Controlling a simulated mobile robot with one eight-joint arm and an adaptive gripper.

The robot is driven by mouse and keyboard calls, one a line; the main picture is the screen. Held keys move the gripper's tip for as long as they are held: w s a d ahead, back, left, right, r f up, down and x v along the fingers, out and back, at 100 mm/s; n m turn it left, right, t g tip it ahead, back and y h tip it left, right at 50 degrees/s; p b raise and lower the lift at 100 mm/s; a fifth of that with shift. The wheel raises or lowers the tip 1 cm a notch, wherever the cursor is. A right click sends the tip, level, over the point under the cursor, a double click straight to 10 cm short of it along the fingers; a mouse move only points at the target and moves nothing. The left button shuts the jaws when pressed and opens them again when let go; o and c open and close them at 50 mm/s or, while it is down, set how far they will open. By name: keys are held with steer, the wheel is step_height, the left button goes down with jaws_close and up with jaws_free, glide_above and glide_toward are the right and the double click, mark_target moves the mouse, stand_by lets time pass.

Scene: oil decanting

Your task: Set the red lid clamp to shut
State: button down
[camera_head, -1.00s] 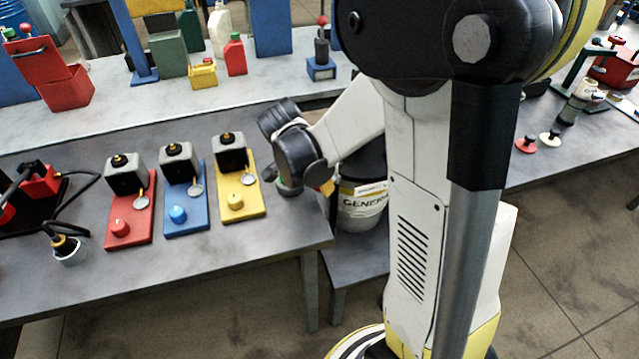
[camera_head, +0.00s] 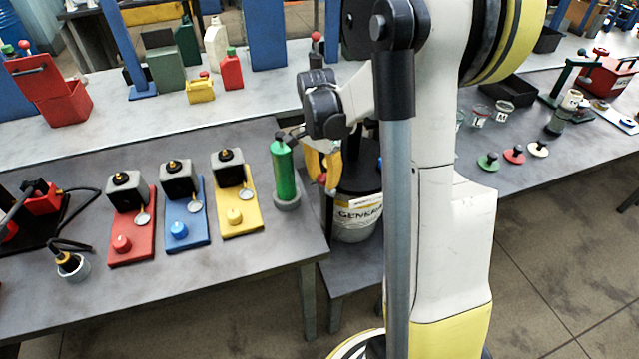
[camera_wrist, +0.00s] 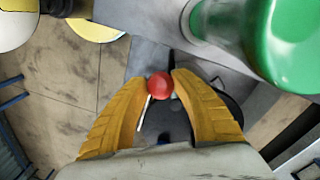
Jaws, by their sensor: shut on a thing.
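The red ball knob (camera_wrist: 160,86) of the lid clamp shows between my fingertips in the wrist view, with a thin pale rod beside it. My gripper (camera_wrist: 158,82) has its two yellow fingers shut on this knob. In the head view my gripper (camera_head: 321,180) points down at the left side of a drum (camera_head: 357,219) with a black lid (camera_head: 364,172). Only a small bit of red shows between the fingers there. My arm hides part of the drum and lid, and I cannot tell the clamp's position.
A green bottle (camera_head: 284,172) stands on the table edge close left of my gripper; it fills the wrist view's upper right (camera_wrist: 285,40). Red (camera_head: 133,235), blue (camera_head: 186,220) and yellow (camera_head: 240,215) boards stand further left. The floor in front is clear.

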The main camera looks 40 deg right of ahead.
steer(key=shift+w+d+r+p, duration=0.15)
steer(key=shift+w+d, duration=0.15)
steer(key=shift+d, duration=0.35)
steer(key=shift+w+d+r+p, duration=0.1)
steer(key=shift+w+d, duration=0.15)
steer(key=shift+d, duration=0.45)
steer(key=shift+w+d+r+p, duration=0.15)
steer(key=shift+w+d, duration=0.15)
steer(key=shift+d, duration=0.35)
steer(key=c, duration=1.5)
jaws_free()
steer(key=o, duration=0.5)
steer(key=shift+w+d, duration=0.1)
steer(key=shift+d, duration=0.15)
steer(key=shift+a+r, duration=0.1)
steer(key=shift+a, duration=0.05)
step_height(320, 180, up, 12)
steer(key=shift+w+a, duration=0.15)
steer(key=shift+w, duration=0.3)
steer(key=shift+a, duration=0.1)
